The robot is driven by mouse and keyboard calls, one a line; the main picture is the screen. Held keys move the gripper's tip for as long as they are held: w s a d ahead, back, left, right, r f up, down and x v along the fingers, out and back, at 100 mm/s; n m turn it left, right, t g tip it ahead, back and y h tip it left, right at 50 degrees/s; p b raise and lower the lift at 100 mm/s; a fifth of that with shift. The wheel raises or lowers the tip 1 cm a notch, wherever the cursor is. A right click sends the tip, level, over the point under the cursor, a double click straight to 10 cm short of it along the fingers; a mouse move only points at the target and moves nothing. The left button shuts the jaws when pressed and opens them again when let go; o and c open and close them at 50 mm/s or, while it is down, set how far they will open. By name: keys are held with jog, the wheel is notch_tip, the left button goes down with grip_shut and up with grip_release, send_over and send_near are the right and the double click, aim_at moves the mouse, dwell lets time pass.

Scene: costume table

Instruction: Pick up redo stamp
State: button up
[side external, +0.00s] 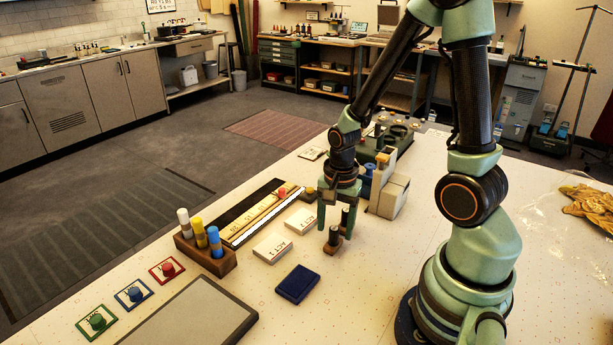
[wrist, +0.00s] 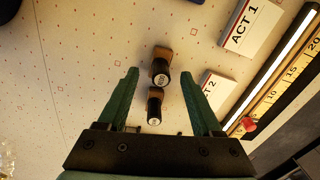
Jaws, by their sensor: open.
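Two small stamps with wooden bases and black handles stand close together on the white table. In the side view they are the front stamp (side external: 333,241) and the rear stamp (side external: 346,219). In the wrist view one stamp (wrist: 161,70) lies between the fingertips, and the other stamp (wrist: 154,106) lies closer to the palm. Small lettering shows on their tops, but I cannot read for sure which is the redo stamp. My gripper (side external: 336,218) points down over the stamps, open and empty; it also shows in the wrist view (wrist: 160,74).
An ACT 1 card (side external: 272,249) and another card (side external: 300,221) lie left of the stamps. A dark blue pad (side external: 298,284) lies in front. A marker holder (side external: 207,262) and a long ruler (side external: 256,220) are farther left. A tape dispenser (side external: 384,185) stands close behind, at right.

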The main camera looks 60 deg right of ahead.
aim_at(335, 228)
jog(key=shift+f, duration=1.2)
grip_shut()
jog(key=shift+r, duration=0.25)
notch_tip(335, 228, up, 20)
jog(key=shift+f, duration=0.2)
